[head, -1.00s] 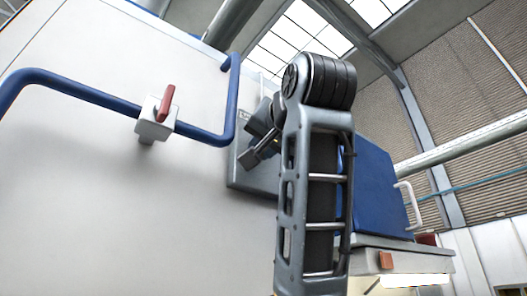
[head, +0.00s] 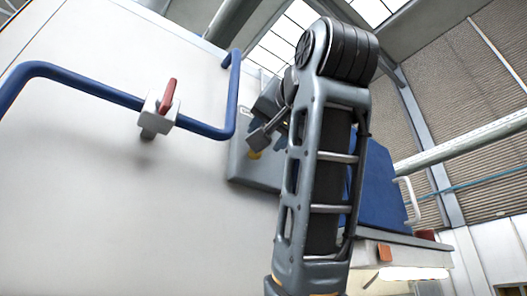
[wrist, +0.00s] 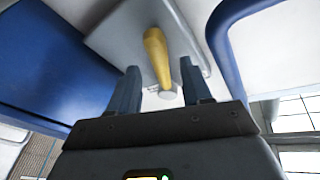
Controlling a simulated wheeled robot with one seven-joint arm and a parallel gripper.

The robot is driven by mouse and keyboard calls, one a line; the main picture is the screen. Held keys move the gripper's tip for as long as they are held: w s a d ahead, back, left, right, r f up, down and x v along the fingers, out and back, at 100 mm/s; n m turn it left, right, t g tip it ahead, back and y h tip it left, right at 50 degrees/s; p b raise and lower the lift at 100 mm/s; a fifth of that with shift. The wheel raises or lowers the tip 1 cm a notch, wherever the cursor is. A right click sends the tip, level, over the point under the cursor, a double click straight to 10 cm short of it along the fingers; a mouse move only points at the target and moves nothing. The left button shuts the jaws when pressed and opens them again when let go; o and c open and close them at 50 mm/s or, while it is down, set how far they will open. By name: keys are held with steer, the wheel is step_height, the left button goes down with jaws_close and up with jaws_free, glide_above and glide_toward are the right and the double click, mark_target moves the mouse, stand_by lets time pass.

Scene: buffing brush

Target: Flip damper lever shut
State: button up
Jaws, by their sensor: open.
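I cannot tell how much depth lies between the fingertips and the lever. In the head view, my gripper (head: 262,137) is in front of the grey plate (head: 262,174), and only a small yellow patch of the handle (head: 254,155) shows below it.
A blue pipe rail (head: 95,90) runs along the white panel (head: 70,190) to the left, carrying a white block with a red lever (head: 168,97). The rail's end bends close to my gripper. A blue panel (head: 378,190) with a white handle stands right of my arm.

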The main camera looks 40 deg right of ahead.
steer(key=shift+b+v, duration=0.55)
steer(key=shift+v, duration=1.4)
